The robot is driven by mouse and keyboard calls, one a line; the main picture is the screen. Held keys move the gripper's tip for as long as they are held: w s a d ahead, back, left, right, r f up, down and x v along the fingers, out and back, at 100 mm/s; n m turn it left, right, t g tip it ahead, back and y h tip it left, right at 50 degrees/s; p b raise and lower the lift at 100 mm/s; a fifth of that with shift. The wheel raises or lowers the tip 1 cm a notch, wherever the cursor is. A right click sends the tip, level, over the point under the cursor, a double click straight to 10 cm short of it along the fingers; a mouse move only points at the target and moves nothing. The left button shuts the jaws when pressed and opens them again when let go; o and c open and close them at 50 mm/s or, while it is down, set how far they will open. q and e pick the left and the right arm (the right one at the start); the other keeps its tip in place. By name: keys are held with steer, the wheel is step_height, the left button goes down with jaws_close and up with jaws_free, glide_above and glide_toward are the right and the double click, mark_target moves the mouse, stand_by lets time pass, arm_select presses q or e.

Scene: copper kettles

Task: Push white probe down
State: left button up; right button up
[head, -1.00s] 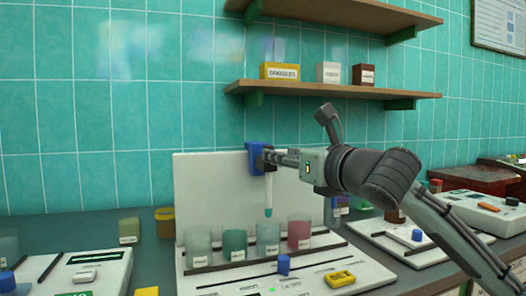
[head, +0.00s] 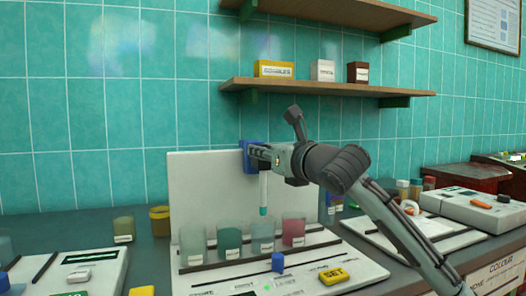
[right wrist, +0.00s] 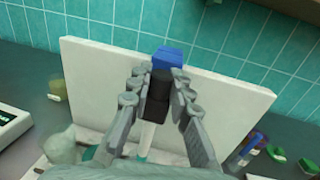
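The white probe (head: 263,192) hangs upright with a teal tip from a blue block (head: 247,158) at the upper edge of a pale upright panel. Its tip is just above the rim of a grey-teal beaker (head: 262,236). My right gripper (head: 262,155) is at the probe's top, by the blue block. In the right wrist view, my right gripper's fingers (right wrist: 159,88) close on both sides of a dark piece (right wrist: 159,97) above the white probe (right wrist: 147,136); the contact itself is partly hidden. My left gripper is not in view.
Several beakers stand in a row below the probe, including a pink one (head: 294,232) on the right. A blue knob (head: 278,262) and a yellow SET button (head: 333,276) are on the panel's base. A wooden shelf (head: 330,88) juts out above my arm.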

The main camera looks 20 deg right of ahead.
mark_target(264, 187)
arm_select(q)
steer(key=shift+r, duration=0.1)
arm_select(e)
jaws_close()
